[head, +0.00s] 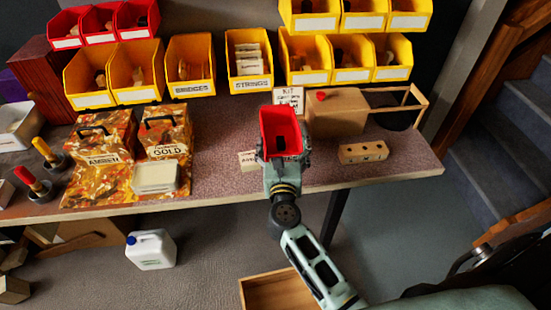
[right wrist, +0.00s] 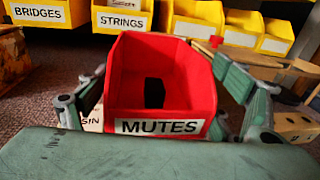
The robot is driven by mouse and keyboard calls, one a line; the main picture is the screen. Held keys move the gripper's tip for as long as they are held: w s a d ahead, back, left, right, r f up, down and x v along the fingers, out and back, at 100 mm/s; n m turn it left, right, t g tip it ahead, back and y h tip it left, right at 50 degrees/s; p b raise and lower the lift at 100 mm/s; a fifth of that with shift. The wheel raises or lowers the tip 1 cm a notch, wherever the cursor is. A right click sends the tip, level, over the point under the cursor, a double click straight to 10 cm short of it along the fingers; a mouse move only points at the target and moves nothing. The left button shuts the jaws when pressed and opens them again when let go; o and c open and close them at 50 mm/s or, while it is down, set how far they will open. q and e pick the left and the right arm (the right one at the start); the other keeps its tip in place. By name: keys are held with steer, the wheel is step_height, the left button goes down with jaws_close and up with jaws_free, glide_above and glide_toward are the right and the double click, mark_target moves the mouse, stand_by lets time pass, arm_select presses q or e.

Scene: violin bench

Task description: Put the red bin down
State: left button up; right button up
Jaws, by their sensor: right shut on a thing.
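The red bin (head: 270,123) is in my right gripper (head: 284,150), over the front middle of the bench (head: 222,178) in the head view. In the right wrist view the red bin (right wrist: 122,75) fills the middle, upright, with a "MUTES" label on its near side and a dark item inside. The right gripper's fingers (right wrist: 160,105) are shut on it from both sides. I cannot tell whether its base touches the bench. My left gripper is not in view.
Yellow bins (head: 190,90) marked "BRIDGES" and "STRINGS" (head: 249,84) stand behind. Patterned boxes (head: 97,158) are at left. A wooden box (head: 335,112) and a holed wooden block (head: 363,152) are at right. A small label reading partly "SIN" (right wrist: 92,120) is close left of the bin.

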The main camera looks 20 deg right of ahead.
steer(key=shift+f, duration=1.05)
step_height(320, 180, down, 3)
steer(key=shift+f+b, duration=0.1)
steer(key=shift+b, duration=0.55)
steer(key=shift+f, duration=0.2)
steer(key=shift+c, duration=0.2)
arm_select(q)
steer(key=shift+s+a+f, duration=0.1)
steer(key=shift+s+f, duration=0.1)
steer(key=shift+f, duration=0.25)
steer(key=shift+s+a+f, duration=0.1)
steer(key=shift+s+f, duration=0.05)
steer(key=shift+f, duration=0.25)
